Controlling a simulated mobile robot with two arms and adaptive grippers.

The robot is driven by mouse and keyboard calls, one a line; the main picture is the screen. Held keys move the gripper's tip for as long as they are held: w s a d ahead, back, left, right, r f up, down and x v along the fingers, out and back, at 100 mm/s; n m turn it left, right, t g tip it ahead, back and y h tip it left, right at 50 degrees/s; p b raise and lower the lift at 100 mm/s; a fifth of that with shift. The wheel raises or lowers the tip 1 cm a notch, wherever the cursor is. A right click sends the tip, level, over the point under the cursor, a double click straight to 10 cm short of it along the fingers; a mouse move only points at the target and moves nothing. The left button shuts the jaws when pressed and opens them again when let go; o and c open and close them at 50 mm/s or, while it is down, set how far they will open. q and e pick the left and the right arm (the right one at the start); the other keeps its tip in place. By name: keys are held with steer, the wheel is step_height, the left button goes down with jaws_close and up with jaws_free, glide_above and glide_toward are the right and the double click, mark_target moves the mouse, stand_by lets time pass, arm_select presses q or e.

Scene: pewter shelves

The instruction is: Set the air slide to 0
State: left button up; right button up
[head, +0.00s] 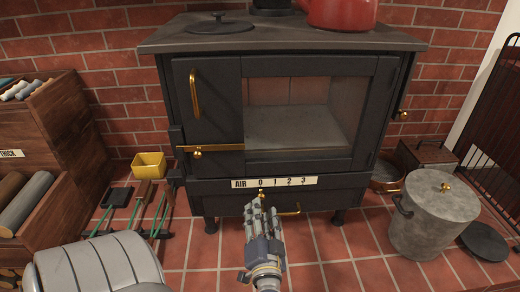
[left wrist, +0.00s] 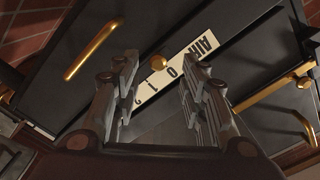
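The air slide is a small brass knob (head: 261,192) under a pale scale plate (head: 274,183) marked AIR 0 1 2 3 on the black stove (head: 222,190). The knob stands at the 0 mark in the head view. In the left wrist view, the knob (left wrist: 158,62) also lies beside the 0 on the tilted plate (left wrist: 180,63). My left gripper (head: 262,207) is in front of the knob, coming up from below. In the left wrist view its fingers (left wrist: 160,68) are apart, with the knob seen between them. I cannot tell whether they touch it. My right gripper is not in view.
A brass drawer handle (head: 291,212) sits just right of my left gripper, partly hidden. A brass door latch (head: 215,148) is above left. A lidded grey bucket (head: 430,222) stands right, a wooden rack (head: 65,130) and yellow box (head: 149,165) left. The tiled floor before the stove is mostly clear.

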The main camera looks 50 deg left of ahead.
arm_select(q)
steer(key=v, duration=0.7)
stand_by(0.4)
